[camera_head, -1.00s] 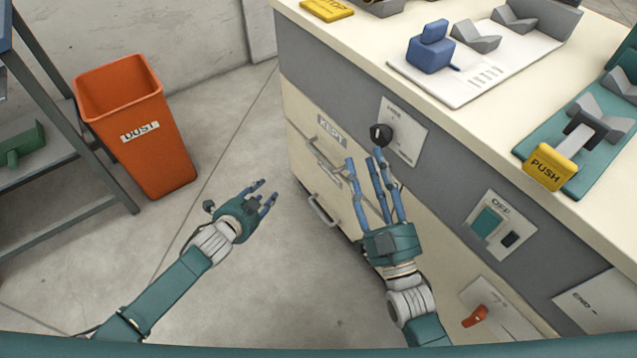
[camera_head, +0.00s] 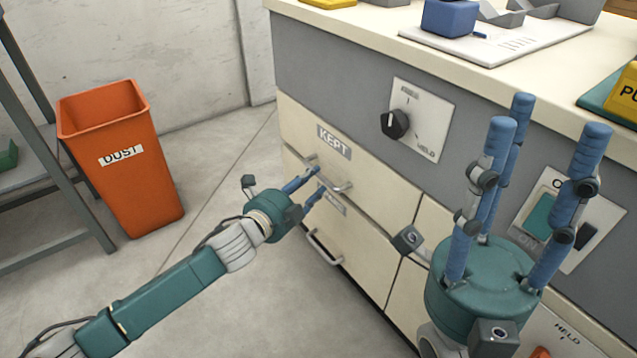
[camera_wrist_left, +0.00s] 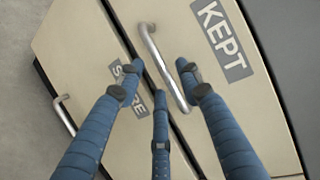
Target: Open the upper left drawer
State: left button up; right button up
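The upper left drawer (camera_head: 374,186) is cream, bears a KEPT label (camera_head: 334,142) and looks shut. Its metal bar handle (camera_head: 343,188) is partly covered by my left fingers in the head view. My left gripper (camera_head: 319,181) is open at this handle. In the left wrist view, the handle (camera_wrist_left: 160,62) runs between the spread blue fingertips (camera_wrist_left: 160,85), with the KEPT label (camera_wrist_left: 222,40) to the right; whether they touch it is unclear. My right gripper (camera_head: 545,120) is open and empty, fingers upward, in front of the cabinet's right part.
A lower drawer with its own handle (camera_head: 323,247) sits below. A black knob (camera_head: 394,124) is on the grey panel above. An orange DUST bin (camera_head: 130,180) and a metal rack (camera_head: 60,180) stand left. Bare floor (camera_head: 215,180) lies between bin and cabinet.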

pick_arm(q)
jog(key=shift+b+x, duration=0.65)
jog(key=shift+x, duration=1.45)
grip_shut()
